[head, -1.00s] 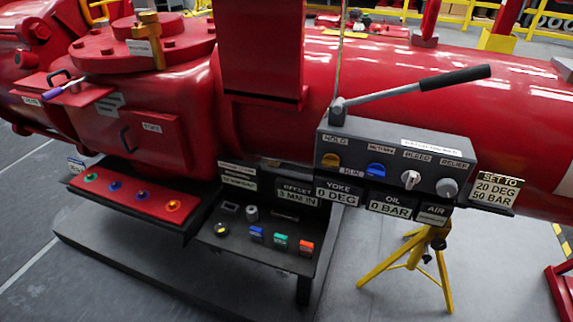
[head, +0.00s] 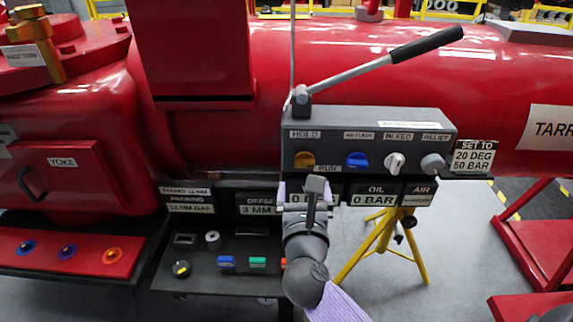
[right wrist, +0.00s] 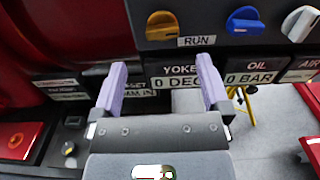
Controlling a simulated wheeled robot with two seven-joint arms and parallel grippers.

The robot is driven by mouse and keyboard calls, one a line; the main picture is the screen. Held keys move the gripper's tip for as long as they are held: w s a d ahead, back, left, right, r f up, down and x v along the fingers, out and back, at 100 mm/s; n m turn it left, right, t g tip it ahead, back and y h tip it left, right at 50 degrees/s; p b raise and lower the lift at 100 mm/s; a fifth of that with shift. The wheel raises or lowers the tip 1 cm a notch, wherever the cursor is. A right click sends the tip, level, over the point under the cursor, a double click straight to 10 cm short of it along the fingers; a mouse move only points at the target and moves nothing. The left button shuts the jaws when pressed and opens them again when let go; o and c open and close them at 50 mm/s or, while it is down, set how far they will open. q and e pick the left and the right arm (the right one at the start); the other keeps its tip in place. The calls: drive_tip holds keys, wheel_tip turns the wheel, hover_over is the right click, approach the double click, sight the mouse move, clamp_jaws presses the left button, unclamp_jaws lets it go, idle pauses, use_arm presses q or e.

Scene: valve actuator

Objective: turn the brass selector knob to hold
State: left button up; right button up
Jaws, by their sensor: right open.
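The brass selector knob (head: 304,160) sits at the left end of the grey control box, with a HOLD label (head: 305,134) above it and a RUN label (head: 326,169) at its lower right. In the right wrist view the knob (right wrist: 161,25) is at the top, its grip bar lying roughly level. My right gripper (head: 308,190) is below the knob in the head view, apart from it. In the right wrist view its two lilac fingers (right wrist: 160,80) are spread and empty, in front of the YOKE display (right wrist: 178,78). My left gripper is not in view.
A blue knob (head: 357,160), a white knob (head: 395,163) and a grey knob (head: 432,163) stand to the right on the same box. A lever with a black handle (head: 427,43) rises above it. A dark shelf with buttons (head: 205,274) lies below left.

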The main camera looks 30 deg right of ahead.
sight(305, 165)
drive_tip(key=b+x, duration=0.1)
drive_tip(key=x, duration=0.6)
drive_tip(key=shift+w+d+f+b, duration=0.1)
drive_tip(key=shift+w+d+b, duration=0.1)
drive_tip(key=shift+b, duration=0.15)
drive_tip(key=shift+w+d, duration=0.3)
drive_tip(key=shift+w, duration=0.15)
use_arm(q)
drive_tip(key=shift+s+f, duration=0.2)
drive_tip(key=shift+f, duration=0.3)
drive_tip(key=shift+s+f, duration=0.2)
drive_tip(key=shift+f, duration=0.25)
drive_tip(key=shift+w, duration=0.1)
